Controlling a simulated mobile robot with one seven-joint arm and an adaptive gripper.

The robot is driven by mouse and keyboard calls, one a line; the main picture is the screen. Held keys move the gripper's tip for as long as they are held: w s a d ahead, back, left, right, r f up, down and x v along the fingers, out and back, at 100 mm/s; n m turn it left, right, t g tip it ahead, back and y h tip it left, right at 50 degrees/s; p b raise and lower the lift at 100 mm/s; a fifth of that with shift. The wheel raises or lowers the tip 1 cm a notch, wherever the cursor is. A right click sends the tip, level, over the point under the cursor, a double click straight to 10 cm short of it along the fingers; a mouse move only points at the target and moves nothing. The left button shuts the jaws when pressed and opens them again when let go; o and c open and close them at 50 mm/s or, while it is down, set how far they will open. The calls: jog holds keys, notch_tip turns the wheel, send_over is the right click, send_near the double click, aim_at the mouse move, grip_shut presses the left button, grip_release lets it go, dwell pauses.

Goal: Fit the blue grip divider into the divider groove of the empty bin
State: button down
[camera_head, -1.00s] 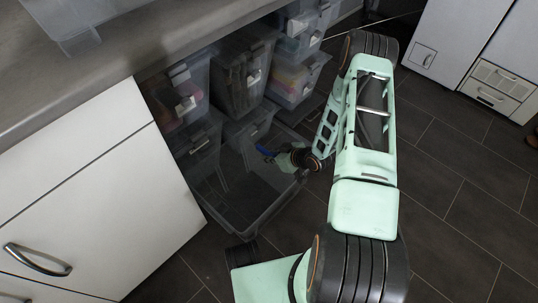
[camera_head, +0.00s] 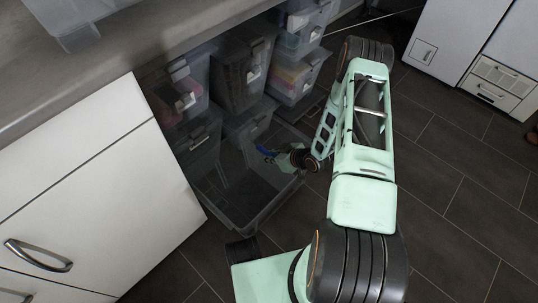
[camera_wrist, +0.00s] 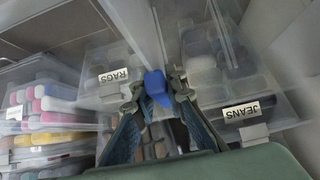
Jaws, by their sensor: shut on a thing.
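The divider's blue grip (camera_head: 265,152) is held at the tips of my gripper (camera_head: 279,157), over the right part of the empty clear bin (camera_head: 236,197). In the wrist view the blue grip (camera_wrist: 157,88) sits between the two fingers of my gripper (camera_wrist: 155,92), which are shut on it. A see-through panel seems to extend from the grip, but its edges are hard to make out. The bin stands low, pulled out in front of the stacked bins, and its inside looks bare. I cannot make out the divider groove in either view.
Stacked clear bins (camera_head: 240,78) stand behind, under the grey counter (camera_head: 100,75). A white drawer cabinet (camera_head: 95,195) borders the left. Dark tiled floor (camera_head: 440,190) is open at the right.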

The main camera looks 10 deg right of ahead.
jog(key=shift+f, duration=1.65)
jog(key=c, duration=1.9)
grip_release()
jog(key=v, duration=1.2)
